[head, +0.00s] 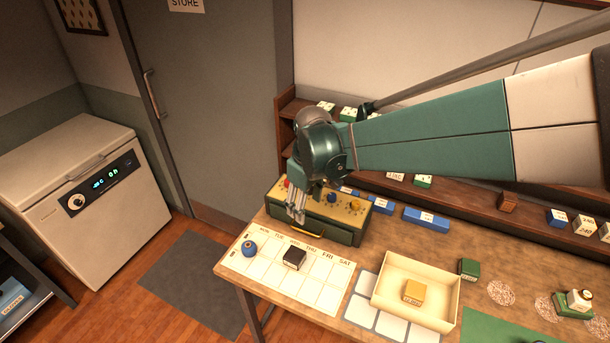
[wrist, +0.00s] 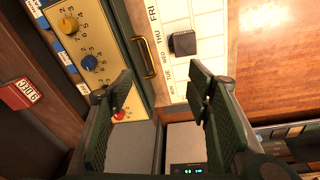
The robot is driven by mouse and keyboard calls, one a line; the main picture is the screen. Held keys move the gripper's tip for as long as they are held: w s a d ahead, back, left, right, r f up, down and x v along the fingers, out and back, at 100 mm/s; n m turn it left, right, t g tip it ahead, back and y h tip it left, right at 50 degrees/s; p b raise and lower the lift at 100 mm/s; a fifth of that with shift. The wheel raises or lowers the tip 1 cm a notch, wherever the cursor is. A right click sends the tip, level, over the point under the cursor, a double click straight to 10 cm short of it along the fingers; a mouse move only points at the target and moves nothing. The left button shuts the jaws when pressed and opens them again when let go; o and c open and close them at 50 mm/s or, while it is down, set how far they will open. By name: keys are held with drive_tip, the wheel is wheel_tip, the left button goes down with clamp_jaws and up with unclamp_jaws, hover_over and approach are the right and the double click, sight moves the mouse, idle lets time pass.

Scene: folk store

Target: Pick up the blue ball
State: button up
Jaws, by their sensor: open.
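The blue ball (head: 249,248) rests on the left part of the white weekday sheet (head: 318,296), near the table's left edge. A light patch shows on its top. My gripper (head: 296,216) is open and empty. In the head view it hangs above the left front of the green box, up and to the right of the ball and apart from it. In the wrist view my gripper's two fingers (wrist: 165,92) stand wide apart, with nothing between them. I do not see the ball in the wrist view.
A black block (head: 294,258) lies on the sheet, right of the ball; it also shows in the wrist view (wrist: 183,43). The green box (head: 318,229) with knobs and a drawer handle stands behind. A cream tray (head: 389,312) holds a yellow block (head: 413,292). Floor lies left of the table.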

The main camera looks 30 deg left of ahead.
sight(248, 245)
drive_tip(key=s+a+f+n, duration=0.1)
drive_tip(key=s+a+f, duration=0.1)
drive_tip(key=a+f, duration=0.2)
drive_tip(key=s+a+f+n, duration=0.2)
drive_tip(key=s+a+f, duration=0.1)
drive_tip(key=a, duration=0.4)
drive_tip(key=s+a+f+n+g+h, duration=0.1)
drive_tip(key=s+a+f, duration=0.2)
drive_tip(key=a+f, duration=0.2)
drive_tip(key=shift+a+f, duration=0.35)
drive_tip(key=shift+a, duration=0.45)
drive_tip(key=shift+s+a+f+n, duration=0.25)
drive_tip(key=shift+a+f+n, duration=0.05)
drive_tip(key=shift+a+f, duration=0.05)
drive_tip(key=shift+f, duration=0.1)
drive_tip(key=shift+f, duration=1.2)
drive_tip(key=shift+f, duration=2.6)
drive_tip(key=shift+c, duration=0.5)
drive_tip(key=c, duration=0.8)
